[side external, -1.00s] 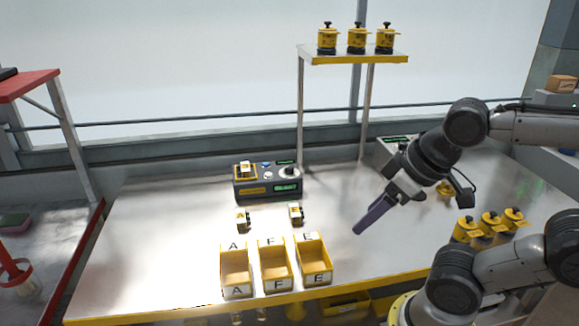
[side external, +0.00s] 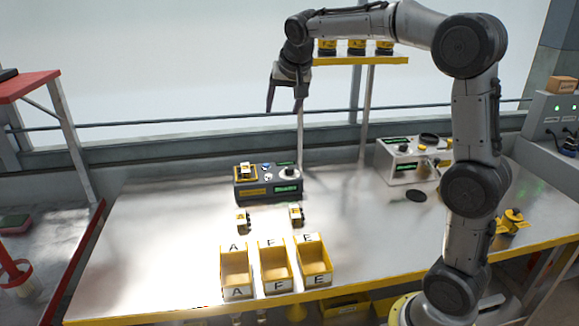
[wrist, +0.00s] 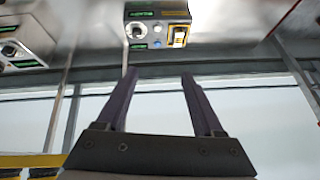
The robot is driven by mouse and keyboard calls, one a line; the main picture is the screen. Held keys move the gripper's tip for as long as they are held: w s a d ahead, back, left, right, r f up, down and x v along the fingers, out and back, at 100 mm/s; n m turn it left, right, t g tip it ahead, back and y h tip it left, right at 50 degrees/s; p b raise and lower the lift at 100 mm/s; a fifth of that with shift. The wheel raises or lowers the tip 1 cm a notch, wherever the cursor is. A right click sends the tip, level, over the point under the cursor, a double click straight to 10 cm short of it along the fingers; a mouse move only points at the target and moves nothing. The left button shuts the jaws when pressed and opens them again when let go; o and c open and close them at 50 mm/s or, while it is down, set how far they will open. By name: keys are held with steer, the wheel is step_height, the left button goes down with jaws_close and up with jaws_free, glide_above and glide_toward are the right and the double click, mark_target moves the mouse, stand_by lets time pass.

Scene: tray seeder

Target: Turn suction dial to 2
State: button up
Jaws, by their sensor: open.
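A dark box (side external: 267,188) with a round dial (side external: 289,172), green displays and a yellow-framed pad stands at the back middle of the table. It shows upside down at the top of the wrist view, with its dial (wrist: 138,30). A pale grey box (side external: 405,165) with dark knobs and a green display stands further right; it is at the left of the wrist view (wrist: 30,38). I cannot read which dial is marked suction, nor any setting. My gripper (side external: 285,108) is open and empty, well above the dark box. Its two purple fingers (wrist: 158,74) are spread.
Three yellow bins (side external: 275,270) marked A, F and E stand at the front, with two small yellow-and-white items behind them. A raised shelf (side external: 380,61) with yellow pots is close beside my gripper. The table's left is clear.

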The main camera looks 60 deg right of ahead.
steer(key=w+d+f+m+g, duration=0.1)
steer(key=w+d+f+g, duration=0.1)
steer(key=w+d+f, duration=0.55)
glide_toward(290, 168)
steer(key=shift+m+g, duration=0.3)
steer(key=shift+g, duration=0.1)
steer(key=x, duration=0.5)
steer(key=w+x, duration=0.1)
steer(key=x, duration=0.2)
steer(key=shift+d+f, duration=0.15)
steer(key=shift+f, duration=0.1)
jaws_close()
